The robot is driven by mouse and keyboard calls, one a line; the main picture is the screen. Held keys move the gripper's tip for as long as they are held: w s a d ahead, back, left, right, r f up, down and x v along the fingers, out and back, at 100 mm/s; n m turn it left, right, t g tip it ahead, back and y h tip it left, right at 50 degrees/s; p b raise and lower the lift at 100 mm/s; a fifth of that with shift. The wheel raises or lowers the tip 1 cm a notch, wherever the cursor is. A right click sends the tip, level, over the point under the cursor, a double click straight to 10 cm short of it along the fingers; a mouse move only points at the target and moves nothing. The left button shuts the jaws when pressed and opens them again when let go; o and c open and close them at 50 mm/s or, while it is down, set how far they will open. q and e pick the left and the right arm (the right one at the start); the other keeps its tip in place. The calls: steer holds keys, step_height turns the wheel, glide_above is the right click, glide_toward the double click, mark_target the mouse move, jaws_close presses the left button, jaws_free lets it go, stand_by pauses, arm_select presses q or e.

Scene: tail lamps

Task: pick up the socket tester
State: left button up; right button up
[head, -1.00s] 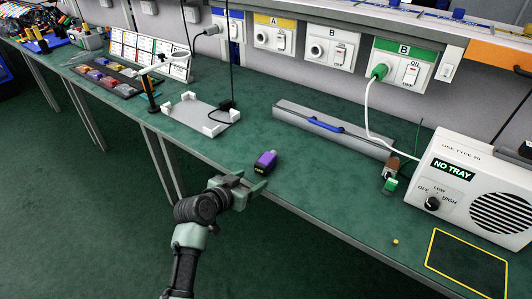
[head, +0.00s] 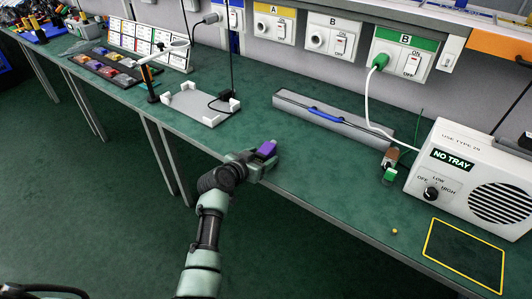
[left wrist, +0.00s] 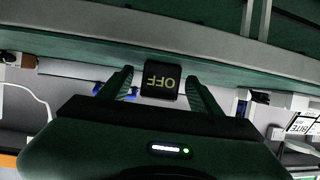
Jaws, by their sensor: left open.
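The socket tester (head: 267,149), a small purple and black block, is on the green bench near its front edge. In the left wrist view its dark end (left wrist: 160,82) faces me and reads OFF, upside down. My left gripper (head: 259,161) is at the bench edge, right at the tester, and hides its near part in the head view. In the left wrist view the fingers are open, one on each side of the tester, with a gap showing on the left. My right gripper is not in view.
A grey lidded trunking with a blue handle (head: 326,114) lies behind. A white tray frame (head: 197,104) stands to the left. The bench between is clear.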

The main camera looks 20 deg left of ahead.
arm_select(q)
jaws_close()
steer(key=shift+r, duration=0.1)
step_height(320, 180, up, 20)
steer(key=p, duration=0.1)
steer(key=shift+p, duration=0.35)
